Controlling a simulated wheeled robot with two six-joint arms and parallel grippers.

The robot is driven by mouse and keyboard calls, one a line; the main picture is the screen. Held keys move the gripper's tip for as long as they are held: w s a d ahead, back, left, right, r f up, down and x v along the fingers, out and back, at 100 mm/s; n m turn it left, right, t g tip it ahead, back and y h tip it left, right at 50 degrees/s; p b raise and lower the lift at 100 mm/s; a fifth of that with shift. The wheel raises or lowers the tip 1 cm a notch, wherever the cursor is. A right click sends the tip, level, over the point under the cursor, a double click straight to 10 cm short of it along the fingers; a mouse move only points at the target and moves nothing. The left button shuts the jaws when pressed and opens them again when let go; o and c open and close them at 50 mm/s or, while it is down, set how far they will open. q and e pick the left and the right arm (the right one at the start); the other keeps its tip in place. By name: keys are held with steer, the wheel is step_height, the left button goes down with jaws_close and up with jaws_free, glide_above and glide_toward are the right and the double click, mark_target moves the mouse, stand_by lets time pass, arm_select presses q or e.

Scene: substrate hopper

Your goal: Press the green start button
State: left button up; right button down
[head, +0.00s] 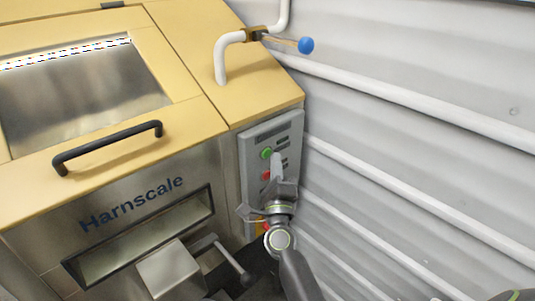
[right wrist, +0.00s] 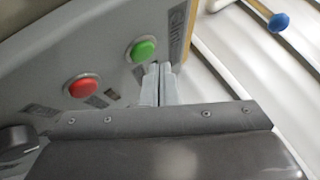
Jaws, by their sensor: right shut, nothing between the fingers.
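The green start button (head: 266,153) is on the upper part of the grey control panel (head: 290,125) on the machine's front. It also shows in the right wrist view (right wrist: 143,49), round and unobscured. My right gripper (head: 276,158) is shut and empty, its fingertips just beside the green button. In the right wrist view its closed fingertips (right wrist: 160,70) are just below and right of the button. I cannot tell whether they touch the panel. The left gripper is not in view.
A red button (head: 266,175) is below the green one and also shows in the right wrist view (right wrist: 83,86). A white pipe with a blue-knobbed valve lever (head: 305,45) is above the panel. A ribbed wall (head: 420,130) closes off the right.

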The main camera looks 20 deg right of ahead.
steer(key=shift+w, duration=0.15)
steer(key=shift+w+a, duration=0.15)
steer(key=shift+w, duration=0.15)
